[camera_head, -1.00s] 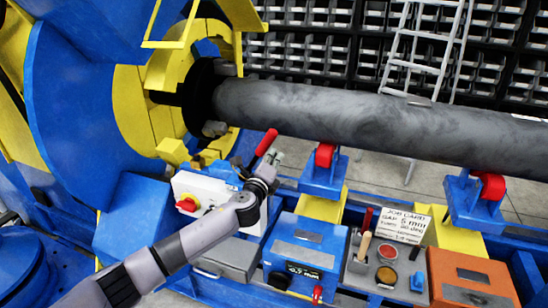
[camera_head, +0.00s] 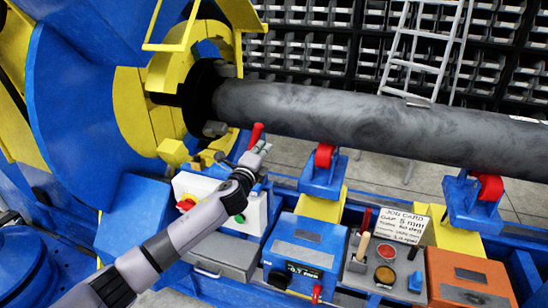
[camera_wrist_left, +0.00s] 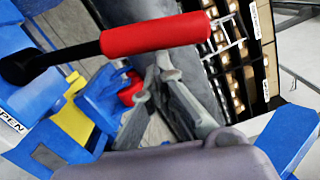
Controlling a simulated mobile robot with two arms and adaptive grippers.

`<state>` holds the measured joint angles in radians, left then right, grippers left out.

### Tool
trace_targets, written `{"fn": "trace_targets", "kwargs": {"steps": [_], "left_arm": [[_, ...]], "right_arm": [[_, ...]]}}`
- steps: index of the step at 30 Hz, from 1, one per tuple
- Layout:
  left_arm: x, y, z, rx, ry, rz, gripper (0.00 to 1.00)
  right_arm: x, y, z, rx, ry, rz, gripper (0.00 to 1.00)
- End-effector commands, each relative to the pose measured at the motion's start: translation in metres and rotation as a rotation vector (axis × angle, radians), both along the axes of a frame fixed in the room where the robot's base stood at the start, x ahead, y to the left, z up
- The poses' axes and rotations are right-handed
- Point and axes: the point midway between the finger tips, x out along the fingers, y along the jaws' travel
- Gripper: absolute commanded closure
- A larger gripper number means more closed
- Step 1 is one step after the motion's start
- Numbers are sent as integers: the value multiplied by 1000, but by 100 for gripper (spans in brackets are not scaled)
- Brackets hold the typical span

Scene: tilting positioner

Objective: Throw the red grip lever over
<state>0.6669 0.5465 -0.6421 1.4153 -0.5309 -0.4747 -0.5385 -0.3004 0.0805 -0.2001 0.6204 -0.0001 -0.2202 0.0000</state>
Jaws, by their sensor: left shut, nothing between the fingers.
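The red grip lever (camera_head: 256,135) stands up just below the dark pipe's left end, beside the yellow chuck. In the left wrist view its red cylindrical grip (camera_wrist_left: 155,35) lies across the upper middle, on a black arm coming from the left. My left gripper (camera_head: 262,148) is right at the grip, on its near right side. In the left wrist view the left gripper (camera_wrist_left: 162,72) has its fingers together just under the grip, with nothing between them. I cannot tell whether they touch it. The lever's base is hidden in the head view. My right gripper is not in view.
The large dark pipe (camera_head: 370,118) runs right from the yellow chuck (camera_head: 165,80). A white control box with a red knob (camera_head: 186,204) is close below my left wrist. Blue roller stands (camera_head: 322,178) support the pipe. A tool tray (camera_head: 384,268) and job card (camera_head: 402,224) are at right.

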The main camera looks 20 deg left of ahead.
Motion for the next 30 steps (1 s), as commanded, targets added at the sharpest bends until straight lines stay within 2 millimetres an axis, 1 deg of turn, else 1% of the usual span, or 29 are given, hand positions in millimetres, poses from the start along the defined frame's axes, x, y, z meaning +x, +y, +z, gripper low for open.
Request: {"fn": "trace_targets", "kwargs": {"steps": [1, 7, 13, 18, 24, 30], "left_arm": [[0, 10, 7, -43, 1, 7, 100], [1, 38, 18, -233, 7, 6, 100], [2, 67, 22, -420, 14, 5, 100], [3, 89, 22, -562, 19, 5, 100], [3, 109, 19, -694, 24, 3, 100], [4, 121, 16, -778, 26, 1, 100]], "right_arm": [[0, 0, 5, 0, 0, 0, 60], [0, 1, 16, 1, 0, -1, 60], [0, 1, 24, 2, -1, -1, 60], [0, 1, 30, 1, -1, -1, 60], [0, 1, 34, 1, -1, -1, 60], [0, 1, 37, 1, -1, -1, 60]]}}
